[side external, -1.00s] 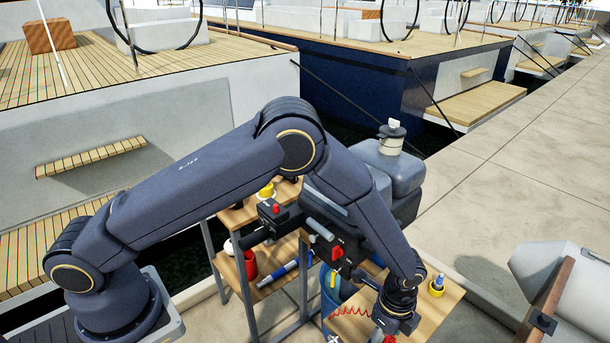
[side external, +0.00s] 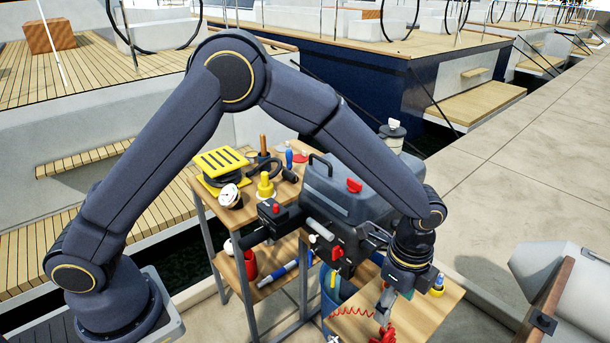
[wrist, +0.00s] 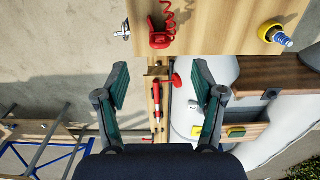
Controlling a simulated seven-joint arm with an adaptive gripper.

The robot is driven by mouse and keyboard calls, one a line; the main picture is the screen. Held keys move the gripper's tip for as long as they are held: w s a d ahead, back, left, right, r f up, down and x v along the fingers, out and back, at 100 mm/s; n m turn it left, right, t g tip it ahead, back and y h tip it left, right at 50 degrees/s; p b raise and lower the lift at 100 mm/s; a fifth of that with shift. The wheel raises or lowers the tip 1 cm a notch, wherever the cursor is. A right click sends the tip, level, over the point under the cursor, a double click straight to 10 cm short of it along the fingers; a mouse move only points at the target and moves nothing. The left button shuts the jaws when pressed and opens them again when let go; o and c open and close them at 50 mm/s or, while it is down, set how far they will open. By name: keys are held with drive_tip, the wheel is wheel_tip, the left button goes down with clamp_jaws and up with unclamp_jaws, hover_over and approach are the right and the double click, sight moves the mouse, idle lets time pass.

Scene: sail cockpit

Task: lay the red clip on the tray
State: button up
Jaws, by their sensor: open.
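The red clip (wrist: 160,40) with a coiled red cord lies on a wooden top (wrist: 215,20), close to its edge, in the wrist view. In the side view the clip (side external: 384,334) shows at the bottom edge, partly cut off, with its cord (side external: 350,312) to the left. My gripper (wrist: 160,70) is open and empty, and the clip shows beyond and between its fingertips. In the side view my gripper (side external: 384,303) points down above the clip, apart from it as far as I can tell. I cannot tell which surface is the tray.
A yellow-and-blue bottle (side external: 438,285) stands on the wooden top, right of my gripper. A grey outboard motor (side external: 345,190) stands close behind.

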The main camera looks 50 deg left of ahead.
drive_tip(key=s+a+r+n+t, duration=0.35)
drive_tip(key=a+r+n, duration=0.45)
drive_tip(key=a+r, duration=0.8)
drive_tip(key=s+a+r+n+t, duration=0.1)
drive_tip(key=s+a+r+n, duration=0.1)
drive_tip(key=s+a+n, duration=0.2)
drive_tip(key=s+a+r+n+t, duration=0.1)
drive_tip(key=s+a+r+n, duration=0.2)
drive_tip(key=s, duration=0.8)
drive_tip(key=a+n, duration=0.2)
drive_tip(key=shift+a+r+n, duration=0.15)
drive_tip(key=shift+a+n, duration=0.15)
drive_tip(key=shift+n, duration=0.1)
